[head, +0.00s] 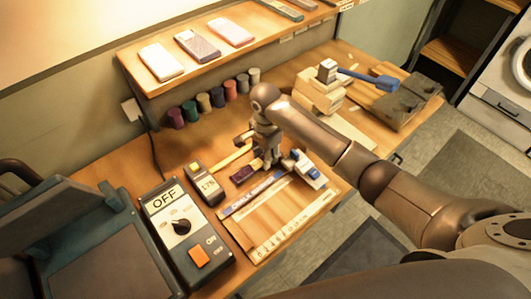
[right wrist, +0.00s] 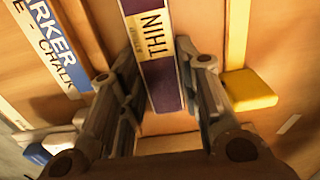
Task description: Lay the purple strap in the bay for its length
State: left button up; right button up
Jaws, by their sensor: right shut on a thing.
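The purple strap (head: 243,173) shows just left of my right gripper (head: 266,160) in the head view. In the right wrist view the strap (right wrist: 163,88), with a pale label reading THIN, runs between the two fingers of the right gripper (right wrist: 157,65). The gripper is shut on it; I cannot tell whether the strap touches the wood below. A wooden board (head: 262,218) with a printed pale front strip lies in front of the gripper. A white-and-blue marker label (right wrist: 48,40) shows left of the strap. My left gripper is not in view.
A yellow strip (head: 231,157) lies behind the strap. A blue-and-white object (head: 309,171) is right of the gripper. A control box marked OFF (head: 178,222) and a small meter (head: 205,186) stand left.

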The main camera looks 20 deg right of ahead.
jog(key=shift+f+b, duration=0.2)
jog(key=shift+b, duration=0.1)
jog(key=o, duration=1)
jog(key=shift+r, duration=0.1)
